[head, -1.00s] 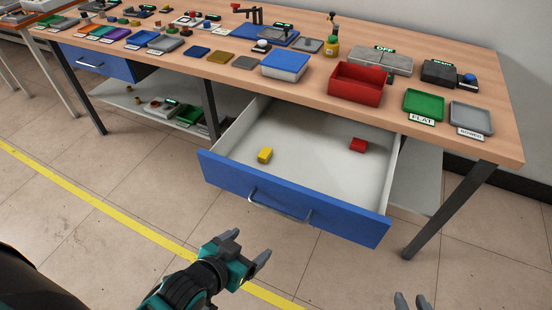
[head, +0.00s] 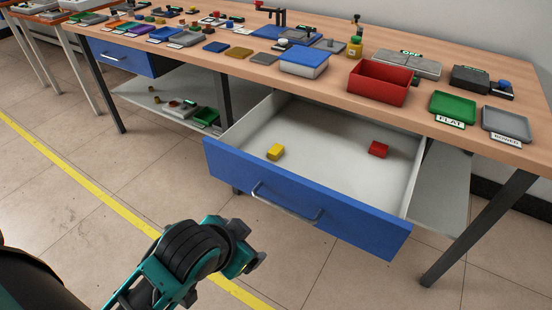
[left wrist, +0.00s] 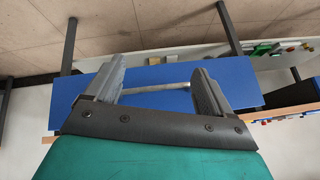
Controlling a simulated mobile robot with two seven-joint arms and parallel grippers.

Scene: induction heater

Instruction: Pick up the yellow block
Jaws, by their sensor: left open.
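The yellow block (head: 275,152) lies on the floor of the open drawer (head: 340,135), toward its left side in the head view. My left gripper (head: 254,262) is in front of and below the drawer, outside it and apart from the block. In the left wrist view my left gripper (left wrist: 158,85) shows two spread fingers with nothing between them. Beyond them is the blue drawer front with its handle (left wrist: 155,90). The yellow block does not show in the left wrist view. My right gripper is out of view.
A red block (head: 378,149) lies in the same drawer, to the right. The blue drawer front (head: 300,205) and its handle (head: 285,207) stand between my gripper and the drawer's inside. The tabletop above holds a red bin (head: 378,85), a blue-lidded box (head: 303,62) and trays.

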